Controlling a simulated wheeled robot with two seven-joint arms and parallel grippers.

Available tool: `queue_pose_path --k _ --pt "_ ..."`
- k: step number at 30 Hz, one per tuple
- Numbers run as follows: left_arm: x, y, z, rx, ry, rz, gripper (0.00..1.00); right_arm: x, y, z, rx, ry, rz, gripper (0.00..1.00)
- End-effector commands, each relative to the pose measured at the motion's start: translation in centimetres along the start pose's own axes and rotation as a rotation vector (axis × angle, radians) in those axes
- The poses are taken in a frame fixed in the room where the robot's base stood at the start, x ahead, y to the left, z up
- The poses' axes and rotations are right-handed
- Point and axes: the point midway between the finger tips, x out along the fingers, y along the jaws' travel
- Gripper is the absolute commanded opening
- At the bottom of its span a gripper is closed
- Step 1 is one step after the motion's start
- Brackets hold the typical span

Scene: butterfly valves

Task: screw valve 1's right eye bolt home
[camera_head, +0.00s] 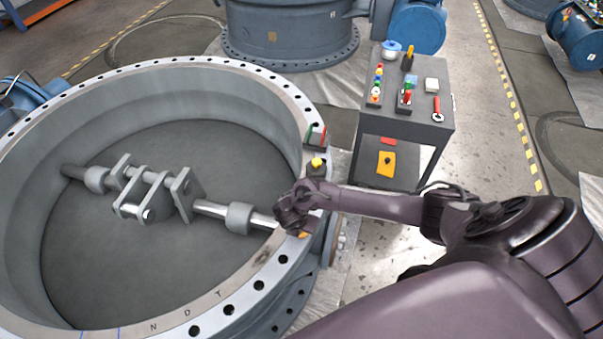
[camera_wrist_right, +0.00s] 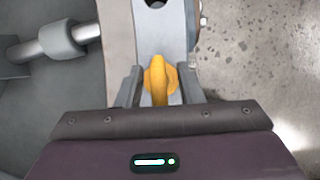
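The large grey ring-shaped valve body (camera_head: 262,270) lies open in the head view, with a shaft (camera_head: 240,218) and linkage across its inside. A yellow eye bolt (camera_wrist_right: 158,82) stands at the rim in the right wrist view. In the head view a small orange part (camera_head: 303,234) shows just below my right gripper (camera_head: 299,208) and is mostly hidden by it. In the right wrist view my right gripper (camera_wrist_right: 160,86) has its fingers on either side of the eye bolt, with narrow gaps beside the ring. My left gripper is not in view.
A tool cart (camera_head: 420,128) stands behind, with another valve (camera_head: 290,30) at the back. The floor right of the cart is clear.

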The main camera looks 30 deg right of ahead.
Motion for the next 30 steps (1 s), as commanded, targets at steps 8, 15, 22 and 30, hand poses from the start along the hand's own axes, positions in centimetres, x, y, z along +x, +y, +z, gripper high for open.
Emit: queue_pose_path --k 8,15,22,30 --pt "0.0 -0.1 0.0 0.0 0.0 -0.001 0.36 0.0 0.0 0.0 0.001 0.0 0.001 0.23" --pt "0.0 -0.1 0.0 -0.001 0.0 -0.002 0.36 0.0 0.0 0.0 0.001 0.001 0.001 0.0" --pt "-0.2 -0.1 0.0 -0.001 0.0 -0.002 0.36 -0.1 0.1 -0.1 0.014 0.002 -0.004 0.0" --pt "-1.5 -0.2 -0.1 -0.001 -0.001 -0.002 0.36 -0.3 0.1 0.0 0.118 0.003 -0.048 0.0"
